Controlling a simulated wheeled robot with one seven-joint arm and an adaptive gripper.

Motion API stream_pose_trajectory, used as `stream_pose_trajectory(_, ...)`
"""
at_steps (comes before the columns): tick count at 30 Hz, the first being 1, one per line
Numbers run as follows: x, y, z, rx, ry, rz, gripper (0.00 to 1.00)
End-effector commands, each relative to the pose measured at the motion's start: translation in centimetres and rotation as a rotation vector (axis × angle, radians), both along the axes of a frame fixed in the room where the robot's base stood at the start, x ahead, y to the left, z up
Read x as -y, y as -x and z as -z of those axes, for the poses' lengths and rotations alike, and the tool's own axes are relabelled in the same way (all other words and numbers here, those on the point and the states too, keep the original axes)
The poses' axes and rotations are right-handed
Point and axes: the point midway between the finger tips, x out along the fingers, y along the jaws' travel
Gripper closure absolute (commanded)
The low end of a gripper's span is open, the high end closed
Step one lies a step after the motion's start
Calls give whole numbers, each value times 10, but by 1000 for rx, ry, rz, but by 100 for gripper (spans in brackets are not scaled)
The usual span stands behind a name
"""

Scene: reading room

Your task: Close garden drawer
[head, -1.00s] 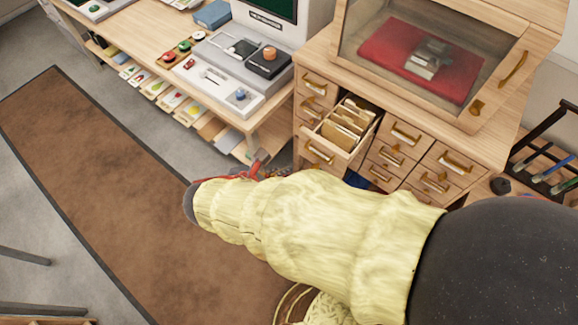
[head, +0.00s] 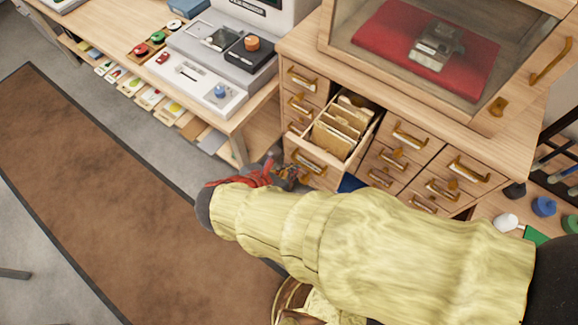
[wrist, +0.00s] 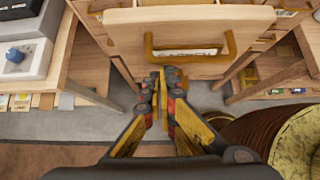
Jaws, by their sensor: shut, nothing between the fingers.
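The open drawer (head: 325,150) sticks out of the wooden cabinet in the head view, with upright folders or card packets (head: 342,125) inside. Its front panel (wrist: 120,33) fills the top of the wrist view, with a brass handle (wrist: 188,52) and a label behind it; I cannot read the label. My gripper (wrist: 164,76) is shut and empty, with its fingertips just below the handle in the picture, close to the drawer front. I cannot tell whether they touch it. In the head view my gripper (head: 290,175) is by the drawer's front, partly hidden by my sleeved arm.
Other cabinet drawers (head: 408,140) around it look shut. A glass-fronted case (head: 497,105) stands on top. A desk (head: 235,122) with devices is at left, and a shelf with small coloured items (head: 543,206) at right. A basket-like round thing (wrist: 260,140) is at lower right. The rug (head: 80,190) is clear.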

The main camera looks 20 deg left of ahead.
Motion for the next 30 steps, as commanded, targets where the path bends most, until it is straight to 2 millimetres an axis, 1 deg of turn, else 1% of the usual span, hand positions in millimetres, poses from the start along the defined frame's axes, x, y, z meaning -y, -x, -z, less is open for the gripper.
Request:
stream_pose_trajectory(11,0,0,0,0,0,0,100)
stream_pose_trajectory(14,2,-3,0,0,1,2,100)
stream_pose_trajectory(17,5,-11,-1,0,1,3,100)
stream_pose_trajectory(20,11,-25,-2,0,1,6,100)
stream_pose_trajectory(23,18,-44,-2,0,1,7,100)
stream_pose_trajectory(30,39,-102,-1,-1,2,8,100)
